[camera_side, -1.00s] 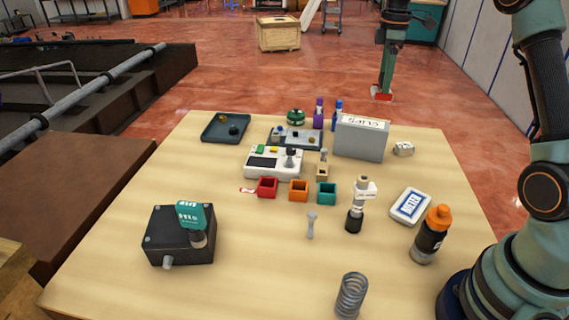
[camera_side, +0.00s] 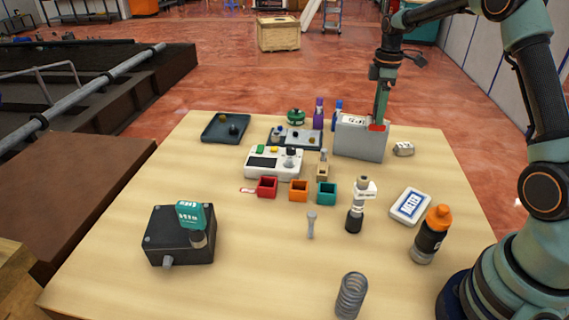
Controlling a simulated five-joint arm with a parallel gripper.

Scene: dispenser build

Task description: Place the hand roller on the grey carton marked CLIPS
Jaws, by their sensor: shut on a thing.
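The grey carton (camera_side: 358,147) stands upright at the back right of the table. Its white top label is partly hidden by my gripper. My gripper (camera_side: 378,122) points down over the right part of the carton's top. It is shut on a small, mostly red thing, which I take to be the hand roller (camera_side: 376,128). The roller is at the carton's top front edge; I cannot tell whether it touches the top or hangs just above it.
A small silver piece (camera_side: 403,149) lies right of the carton. Purple (camera_side: 319,112) and blue (camera_side: 337,115) bottles stand left of it. A white device (camera_side: 274,162) and coloured bins are nearer. An orange-capped bottle (camera_side: 431,234) stands front right.

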